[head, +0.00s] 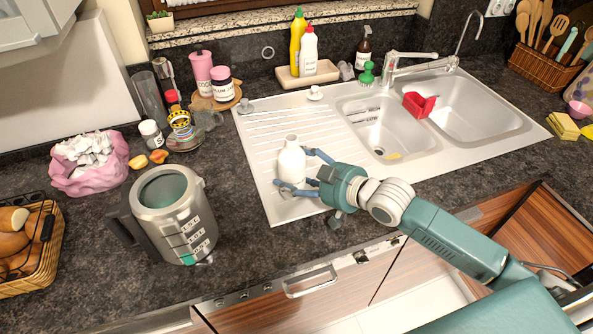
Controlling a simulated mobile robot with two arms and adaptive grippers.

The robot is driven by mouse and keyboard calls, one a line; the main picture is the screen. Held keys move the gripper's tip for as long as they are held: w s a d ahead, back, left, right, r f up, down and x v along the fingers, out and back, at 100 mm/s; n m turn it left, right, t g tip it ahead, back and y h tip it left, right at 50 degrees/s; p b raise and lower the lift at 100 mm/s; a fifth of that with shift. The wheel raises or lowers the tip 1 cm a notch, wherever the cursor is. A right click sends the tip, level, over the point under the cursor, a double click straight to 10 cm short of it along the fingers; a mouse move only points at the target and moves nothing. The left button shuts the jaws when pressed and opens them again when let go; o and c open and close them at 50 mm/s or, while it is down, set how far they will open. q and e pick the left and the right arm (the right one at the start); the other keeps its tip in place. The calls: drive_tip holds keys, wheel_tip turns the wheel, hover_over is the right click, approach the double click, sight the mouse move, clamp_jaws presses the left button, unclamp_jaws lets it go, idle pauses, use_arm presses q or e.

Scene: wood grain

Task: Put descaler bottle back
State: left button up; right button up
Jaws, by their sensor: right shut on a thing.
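A white bottle (291,163), the likely descaler bottle, stands upright over the front left of the sink's drainboard (263,155). My right gripper (294,172) reaches it from the right, with its fingers around the bottle's body, and is shut on it. I cannot tell whether the bottle's base touches the drainboard. A beige tray (286,80) at the back holds a yellow bottle (298,40) and a white bottle with a red cap (309,52). My left gripper is not in view.
A metal jug (180,215) stands at the front left. A faucet (400,62), a green brush (367,75) and a brown bottle (363,48) stand behind the sink bowls. Jars (221,84) stand left of the drainboard.

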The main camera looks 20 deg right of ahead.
drive_tip(key=o, duration=1.6)
drive_tip(key=shift+c, duration=0.2)
drive_tip(key=shift+r, duration=0.15)
drive_tip(key=b+v, duration=0.1)
drive_tip(key=v, duration=1.1)
